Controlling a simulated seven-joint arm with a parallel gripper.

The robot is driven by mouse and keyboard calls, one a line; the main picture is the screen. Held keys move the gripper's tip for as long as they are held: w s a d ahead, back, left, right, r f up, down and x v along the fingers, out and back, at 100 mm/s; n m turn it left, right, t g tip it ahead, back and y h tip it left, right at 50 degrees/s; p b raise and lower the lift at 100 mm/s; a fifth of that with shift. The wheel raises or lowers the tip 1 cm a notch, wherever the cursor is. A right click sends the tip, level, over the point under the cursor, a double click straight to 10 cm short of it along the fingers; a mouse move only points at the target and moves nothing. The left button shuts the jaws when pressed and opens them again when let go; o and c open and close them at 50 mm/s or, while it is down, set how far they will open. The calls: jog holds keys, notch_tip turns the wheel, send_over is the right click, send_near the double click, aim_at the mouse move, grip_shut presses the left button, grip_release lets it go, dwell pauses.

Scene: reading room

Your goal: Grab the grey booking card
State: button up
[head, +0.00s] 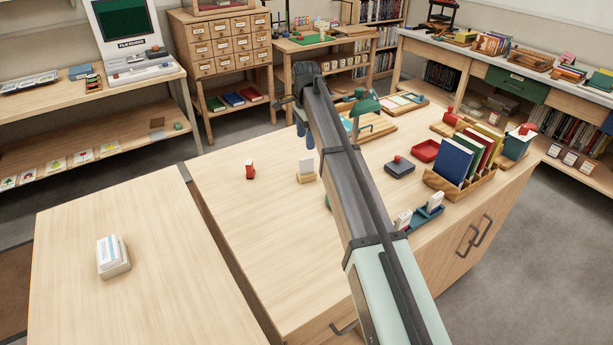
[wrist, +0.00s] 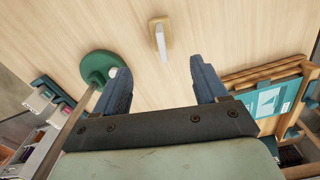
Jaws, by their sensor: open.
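A small pale grey-white card (head: 306,165) stands upright in a light wooden holder (head: 305,178) on the central table. In the wrist view, the card (wrist: 160,44) shows as a narrow pale strip in its wooden holder (wrist: 167,23), ahead of the finger gap. My gripper (head: 304,133) is open and empty, pointing down above the table. Its two dark blue fingers also show in the wrist view (wrist: 161,80), apart from the card. The head view does not clearly show the height between the fingertips and the card.
A small red upright item (head: 250,169) stands left of the holder. A green round object (wrist: 98,68) is near the left finger. A blue tray (head: 424,214) with pale cards and a book rack (head: 462,187) are at right.

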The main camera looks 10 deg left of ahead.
send_over(306, 172)
notch_tip(306, 172, down, 7)
jog(key=shift+w+f, duration=0.35)
jog(key=shift+f, duration=2.9)
jog(key=c, duration=1.2)
